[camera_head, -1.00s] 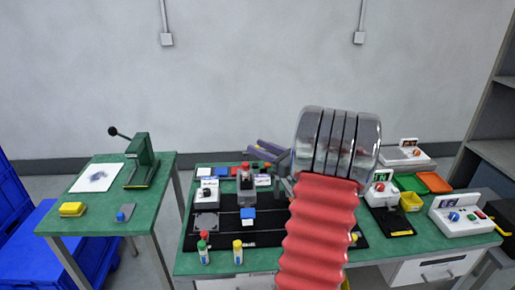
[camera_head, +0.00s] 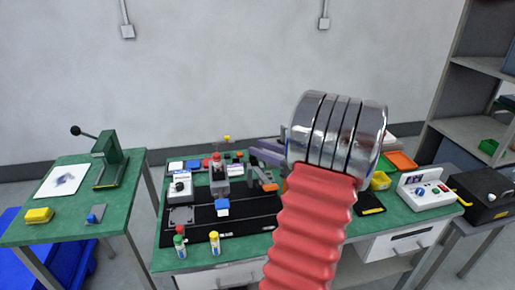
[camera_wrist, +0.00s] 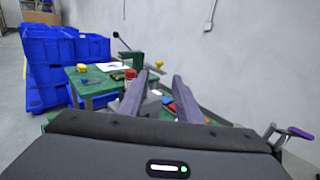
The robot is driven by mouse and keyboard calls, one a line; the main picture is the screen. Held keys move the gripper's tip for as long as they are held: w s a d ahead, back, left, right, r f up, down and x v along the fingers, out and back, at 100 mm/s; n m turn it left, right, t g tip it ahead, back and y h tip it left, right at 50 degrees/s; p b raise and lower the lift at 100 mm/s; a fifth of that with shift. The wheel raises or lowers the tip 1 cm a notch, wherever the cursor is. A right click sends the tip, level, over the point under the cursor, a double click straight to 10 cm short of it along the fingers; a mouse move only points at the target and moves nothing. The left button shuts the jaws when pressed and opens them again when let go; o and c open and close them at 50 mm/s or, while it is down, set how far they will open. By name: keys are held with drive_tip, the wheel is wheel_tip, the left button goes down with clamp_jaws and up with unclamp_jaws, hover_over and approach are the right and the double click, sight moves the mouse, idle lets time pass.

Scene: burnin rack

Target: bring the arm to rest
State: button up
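My arm, with a red ribbed sleeve and a chrome ringed joint, rises in front of the workbench in the head view and hides part of it. My gripper (camera_wrist: 159,76) shows in the wrist view as two purple-grey fingers standing apart, with nothing held between them. In the head view part of a purple finger shows left of the chrome joint; the rest of the gripper is hidden. Beyond the fingers in the wrist view lie the green table and small bench items, apparently not gripped.
The green workbench (camera_head: 240,254) holds a black mat (camera_head: 262,222), bottles, small blocks and a white control box (camera_head: 426,190). A side table (camera_head: 50,208) with a lever press (camera_head: 110,160) stands left. Blue crates (camera_wrist: 45,60) stand beyond it. Shelving (camera_head: 470,90) stands right.

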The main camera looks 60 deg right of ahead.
idle(0.6)
drive_tip(key=w+a+n+g+y, duration=0.3)
drive_tip(key=w+a+n, duration=0.1)
drive_tip(key=a, duration=0.5)
drive_tip(key=w+a+n+g+y, duration=0.2)
drive_tip(key=w+a+n, duration=0.2)
drive_tip(key=a, duration=0.5)
drive_tip(key=w+a+n+g+y, duration=0.3)
drive_tip(key=a+n, duration=0.2)
drive_tip(key=a, duration=0.4)
drive_tip(key=s+a+n+g+h, duration=0.2)
drive_tip(key=s+a+n, duration=0.3)
drive_tip(key=a+n, duration=0.6)
drive_tip(key=s+a+n+g+h, duration=0.2)
drive_tip(key=s+a+n+h, duration=0.3)
drive_tip(key=a+n, duration=0.7)
drive_tip(key=shift+s+a+f+n, duration=0.15)
drive_tip(key=shift+s+f+n, duration=0.15)
drive_tip(key=shift+s, duration=0.25)
